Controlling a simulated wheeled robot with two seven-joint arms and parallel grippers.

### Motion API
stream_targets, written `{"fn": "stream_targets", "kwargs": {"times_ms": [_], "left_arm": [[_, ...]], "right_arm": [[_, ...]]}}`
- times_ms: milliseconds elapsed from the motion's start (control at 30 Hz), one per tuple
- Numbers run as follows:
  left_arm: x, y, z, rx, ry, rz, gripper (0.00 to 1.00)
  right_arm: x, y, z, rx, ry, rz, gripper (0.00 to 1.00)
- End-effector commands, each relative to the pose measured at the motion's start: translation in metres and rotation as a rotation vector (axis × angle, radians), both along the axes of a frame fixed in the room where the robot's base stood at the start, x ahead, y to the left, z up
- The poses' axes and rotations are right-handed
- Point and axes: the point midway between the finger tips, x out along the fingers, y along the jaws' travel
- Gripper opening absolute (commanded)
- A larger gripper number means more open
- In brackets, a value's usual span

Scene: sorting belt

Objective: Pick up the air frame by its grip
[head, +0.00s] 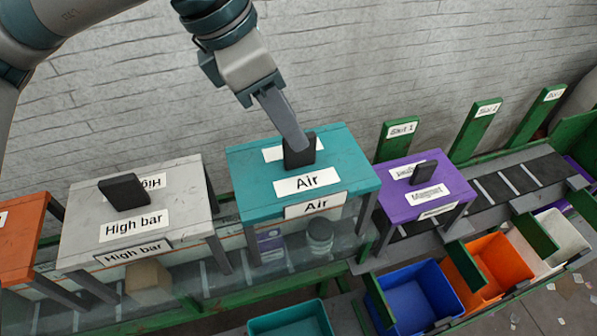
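The air frame (240,168) is a teal table-like frame with "Air" labels on its top and front edge. It stands over the belt in the middle of the head view. Its grip (309,154) is a black upright block on the top. My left gripper (298,143) reaches down from above, and its visible finger overlaps the grip. The other finger is hidden, so I cannot tell whether it is closed on the grip. Under the frame, a dark round jar-like item (320,236) and a purple item (270,243) show on the belt. My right gripper is not in view.
A grey "High bar" frame (82,213) and an orange frame (22,245) stand left; a purple "Magnet" frame (400,206) stands close right. Teal (292,320), blue (415,290) and orange (500,262) bins sit in front. Green labelled posts (398,145) stand behind the belt.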

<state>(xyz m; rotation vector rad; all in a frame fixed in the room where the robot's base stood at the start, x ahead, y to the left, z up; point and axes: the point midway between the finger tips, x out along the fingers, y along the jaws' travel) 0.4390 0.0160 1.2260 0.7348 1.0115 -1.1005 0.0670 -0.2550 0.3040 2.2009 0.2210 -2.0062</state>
Motion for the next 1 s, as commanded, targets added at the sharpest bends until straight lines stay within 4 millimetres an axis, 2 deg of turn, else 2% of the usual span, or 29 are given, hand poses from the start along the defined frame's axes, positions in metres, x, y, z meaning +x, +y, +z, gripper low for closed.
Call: {"fn": "stream_targets", "kwargs": {"times_ms": [267, 467, 967, 1000], "left_arm": [[0.007, -0.009, -0.025, 0.002, 0.004, -0.001, 0.33], [0.009, -0.016, -0.045, 0.000, 0.002, -0.002, 0.33], [0.010, -0.017, -0.046, 0.000, 0.001, -0.001, 0.33], [0.010, -0.017, -0.046, 0.000, 0.001, -0.001, 0.28]], "right_arm": [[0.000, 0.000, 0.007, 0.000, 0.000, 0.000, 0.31], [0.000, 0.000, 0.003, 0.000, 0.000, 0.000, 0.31], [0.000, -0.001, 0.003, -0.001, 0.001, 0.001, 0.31], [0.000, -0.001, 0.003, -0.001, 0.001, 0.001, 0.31]]}}
